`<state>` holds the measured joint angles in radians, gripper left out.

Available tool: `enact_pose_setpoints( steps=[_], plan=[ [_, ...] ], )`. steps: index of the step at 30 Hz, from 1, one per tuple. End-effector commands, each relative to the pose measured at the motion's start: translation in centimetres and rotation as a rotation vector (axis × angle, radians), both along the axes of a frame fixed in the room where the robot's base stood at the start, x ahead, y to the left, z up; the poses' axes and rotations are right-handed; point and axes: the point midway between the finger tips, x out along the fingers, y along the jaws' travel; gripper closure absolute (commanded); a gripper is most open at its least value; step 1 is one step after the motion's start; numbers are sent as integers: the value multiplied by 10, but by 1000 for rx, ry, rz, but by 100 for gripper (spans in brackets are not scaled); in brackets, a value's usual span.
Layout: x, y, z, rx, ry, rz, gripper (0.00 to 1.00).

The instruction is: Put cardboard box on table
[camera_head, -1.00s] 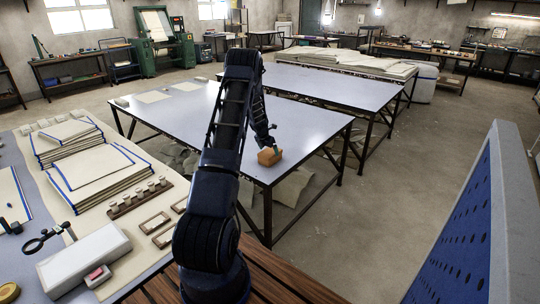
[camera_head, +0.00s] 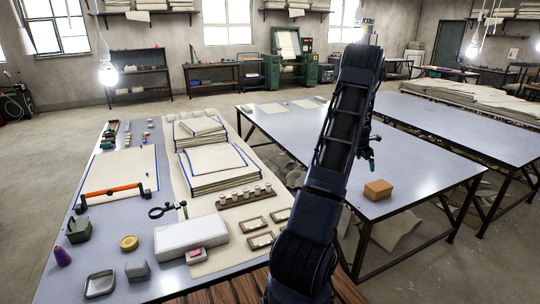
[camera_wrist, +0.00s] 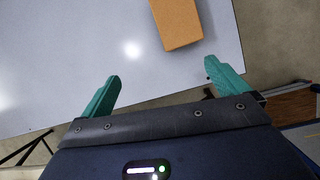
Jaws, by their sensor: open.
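The cardboard box (camera_head: 378,189) is small and orange-brown. It rests on the grey-topped table (camera_head: 415,165) in the middle, near that table's front right corner. In the wrist view the box (camera_wrist: 176,22) lies at the top, just beyond the fingertips, on the pale tabletop (camera_wrist: 70,60). My gripper (camera_wrist: 158,78) has its two green fingers spread wide, with nothing between them. In the head view my gripper (camera_head: 373,153) is up and left of the box, apart from it, and partly hidden behind my arm.
The left table (camera_head: 105,225) is crowded with paper stacks (camera_head: 215,165), a magnifier (camera_head: 168,210), a white case (camera_head: 190,236) and small frames. A further table (camera_head: 465,130) stands behind at right. The middle tabletop around the box is clear.

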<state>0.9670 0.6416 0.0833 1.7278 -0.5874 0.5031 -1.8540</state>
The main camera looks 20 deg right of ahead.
Motion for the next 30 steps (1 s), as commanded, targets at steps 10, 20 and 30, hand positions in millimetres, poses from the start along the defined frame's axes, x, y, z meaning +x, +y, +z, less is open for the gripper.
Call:
enact_pose_setpoints(
  steps=[10, 20, 30],
  plan=[
    [45, 139, 121, 13, -169, -229, 1],
    [45, 277, 206, 71, -330, -449, 1],
    [5, 410, 266, 175, -475, -676, 1]
  ],
)
